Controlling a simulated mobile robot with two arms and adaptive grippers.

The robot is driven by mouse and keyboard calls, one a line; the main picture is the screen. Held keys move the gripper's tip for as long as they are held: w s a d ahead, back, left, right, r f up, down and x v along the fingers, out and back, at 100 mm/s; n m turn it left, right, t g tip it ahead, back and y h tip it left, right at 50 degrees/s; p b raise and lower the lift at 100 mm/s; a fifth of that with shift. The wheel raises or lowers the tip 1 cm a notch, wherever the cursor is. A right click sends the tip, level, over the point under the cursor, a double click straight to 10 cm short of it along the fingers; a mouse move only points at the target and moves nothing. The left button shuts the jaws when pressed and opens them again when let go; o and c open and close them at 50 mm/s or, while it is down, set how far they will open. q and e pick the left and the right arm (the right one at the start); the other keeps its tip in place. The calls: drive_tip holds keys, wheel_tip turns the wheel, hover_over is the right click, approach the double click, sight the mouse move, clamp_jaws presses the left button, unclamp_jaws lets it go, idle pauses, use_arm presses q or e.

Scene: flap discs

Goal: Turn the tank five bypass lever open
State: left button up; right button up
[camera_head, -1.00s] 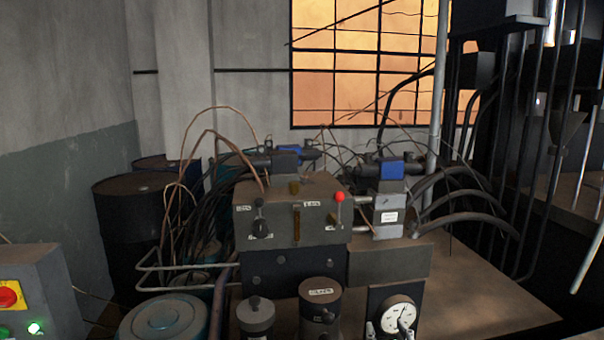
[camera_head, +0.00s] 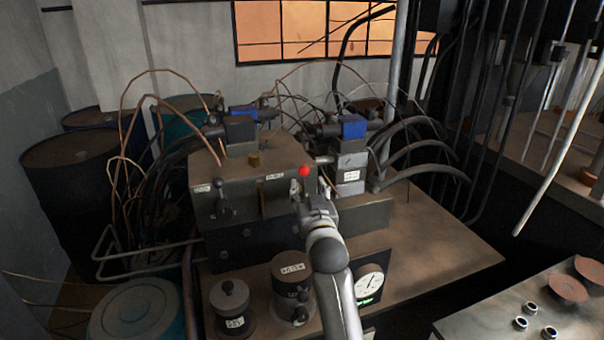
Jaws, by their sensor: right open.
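A grey valve box (camera_head: 240,205) stands on the bench with two levers on its front. The right lever has a red knob (camera_head: 304,171) at its upper end. The left lever has a dark knob (camera_head: 218,183). Small white labels sit by them, too small to read, so I cannot tell which is the tank five bypass lever. My right gripper (camera_head: 309,196) is open just below the red knob, in front of the box's right end. It hides the lower part of that lever, and contact is unclear. My left gripper is not in view.
A round gauge (camera_head: 370,284) and two cylinders (camera_head: 292,290) (camera_head: 232,308) stand below the box. Blue-topped valves (camera_head: 352,127), hoses and thin pipes crowd behind it. The bench (camera_head: 440,245) is clear at right. A table (camera_head: 480,318) with discs is at lower right.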

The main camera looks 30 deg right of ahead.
sight(304, 178)
drive_tip(key=shift+p+x, duration=0.7)
drive_tip(key=shift+x, duration=3.15)
drive_tip(key=shift+f, duration=0.1)
clamp_jaws()
